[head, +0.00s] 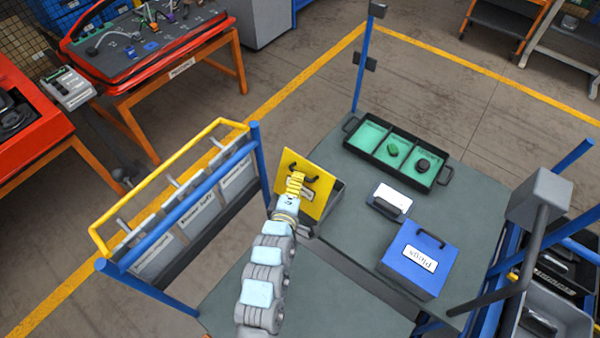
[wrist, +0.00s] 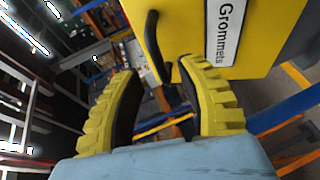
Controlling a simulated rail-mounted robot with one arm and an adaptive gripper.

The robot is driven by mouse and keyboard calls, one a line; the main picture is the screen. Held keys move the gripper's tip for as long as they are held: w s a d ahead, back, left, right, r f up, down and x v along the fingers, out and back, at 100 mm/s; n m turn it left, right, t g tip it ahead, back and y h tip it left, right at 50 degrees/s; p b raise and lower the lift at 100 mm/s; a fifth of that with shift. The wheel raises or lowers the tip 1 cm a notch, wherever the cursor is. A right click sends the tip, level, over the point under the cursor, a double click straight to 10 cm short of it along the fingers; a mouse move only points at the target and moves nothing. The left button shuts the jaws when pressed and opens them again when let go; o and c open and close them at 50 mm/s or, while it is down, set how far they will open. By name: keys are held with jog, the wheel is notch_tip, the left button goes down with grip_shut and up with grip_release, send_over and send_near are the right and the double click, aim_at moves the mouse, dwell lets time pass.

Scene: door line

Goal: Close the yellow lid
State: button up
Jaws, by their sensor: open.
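The yellow lid (head: 313,172) stands raised and tilted on a dark grey box (head: 328,215) on the table. It carries a black handle and a white label; in the wrist view the yellow lid (wrist: 262,60) shows the word "Grommets". My gripper (head: 296,178) is in front of the lid in the head view and hides part of it. In the wrist view my gripper (wrist: 158,72) has its two yellow fingers apart, with the black handle (wrist: 152,42) near and partly between the fingertips. I cannot tell whether a finger touches the lid.
A blue box (head: 415,262) labelled "Plugs", a white-topped black-handled item (head: 391,201) and a black tray (head: 352,150) with green compartments share the table (head: 350,300). A blue post (head: 260,165) and yellow-railed bins (head: 165,190) stand at the left. The table front is clear.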

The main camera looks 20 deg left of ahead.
jog(key=shift+x, duration=1.9)
grip_shut()
